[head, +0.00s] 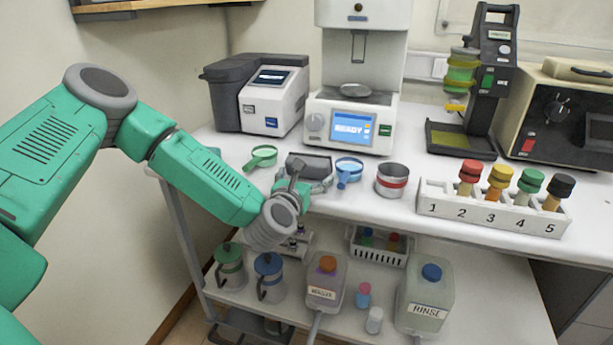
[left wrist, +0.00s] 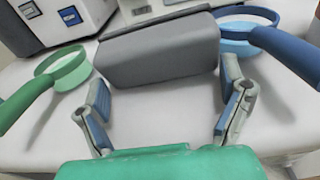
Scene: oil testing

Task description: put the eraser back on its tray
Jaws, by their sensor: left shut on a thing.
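The eraser appears to be the dark grey block (head: 308,165), lying lengthwise across my left gripper (head: 303,183) at the front of the white bench. The fingertips are partly hidden by the block. I cannot tell from these views whether the block touches the bench. I cannot make out an eraser tray. My right gripper is not in view.
A green handled ring (head: 262,157) and a blue one (head: 348,170) flank the block closely. A red-banded metal tin (head: 392,181) and a numbered rack (head: 494,212) stand to the right. An instrument with a lit screen (head: 353,122) is behind. A lower shelf holds bottles.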

